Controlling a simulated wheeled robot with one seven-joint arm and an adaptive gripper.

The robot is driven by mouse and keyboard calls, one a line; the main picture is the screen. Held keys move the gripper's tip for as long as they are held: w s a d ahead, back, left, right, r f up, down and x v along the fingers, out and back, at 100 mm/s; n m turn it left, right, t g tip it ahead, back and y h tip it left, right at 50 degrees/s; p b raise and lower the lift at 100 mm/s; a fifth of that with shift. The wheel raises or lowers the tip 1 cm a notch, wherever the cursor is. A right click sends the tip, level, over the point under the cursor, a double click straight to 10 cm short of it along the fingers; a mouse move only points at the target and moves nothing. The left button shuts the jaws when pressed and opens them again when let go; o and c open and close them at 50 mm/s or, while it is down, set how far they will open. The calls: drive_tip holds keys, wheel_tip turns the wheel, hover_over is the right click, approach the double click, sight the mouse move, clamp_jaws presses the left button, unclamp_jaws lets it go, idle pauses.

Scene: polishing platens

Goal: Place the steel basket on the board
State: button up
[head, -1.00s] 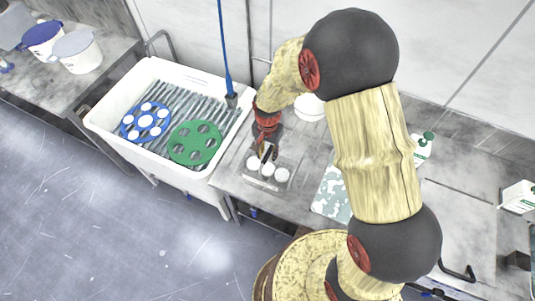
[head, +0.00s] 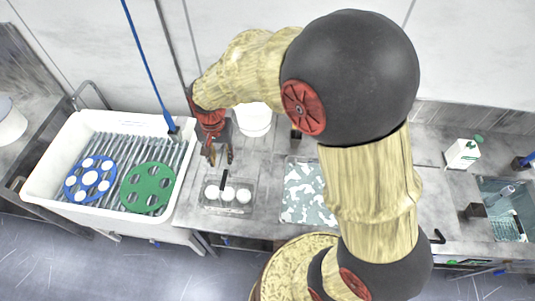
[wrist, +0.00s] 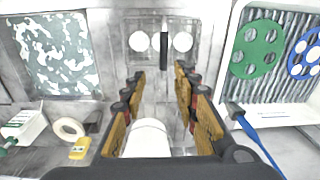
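The steel basket (head: 224,181) is a shallow see-through tray with a dark upright handle and white round discs inside. It sits on the grey counter, left of the board. The board (head: 306,192) is a flat pale teal and white mottled rectangle with nothing on it. In the wrist view the basket (wrist: 164,48) is at top centre, ahead of the fingertips, and the board (wrist: 60,55) is at upper left. My gripper (head: 221,157) is behind the basket and apart from it. In the wrist view my gripper (wrist: 160,76) is open, with nothing held between its fingertips.
A white sink (head: 60,155) at the left holds a blue disc (head: 90,178) and a green disc (head: 147,187). A white tub (head: 253,120) stands behind the basket. Bare counter separates the basket and board.

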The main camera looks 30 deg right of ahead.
drive_tip(key=s+d+r+n+t, duration=0.2)
drive_tip(key=s+d+r+n, duration=0.1)
drive_tip(key=s+r, duration=0.6)
drive_tip(key=s+d+r+n+t, duration=0.3)
drive_tip(key=s+d+r, duration=0.3)
drive_tip(key=s+r, duration=0.4)
drive_tip(key=shift+d+r, duration=0.25)
drive_tip(key=shift+r, duration=0.2)
drive_tip(key=shift+f, duration=0.15)
wheel_tip(320, 180, down, 14)
drive_tip(key=b, duration=1.3)
drive_tip(key=shift+r+b, duration=0.25)
drive_tip(key=shift+b, duration=0.15)
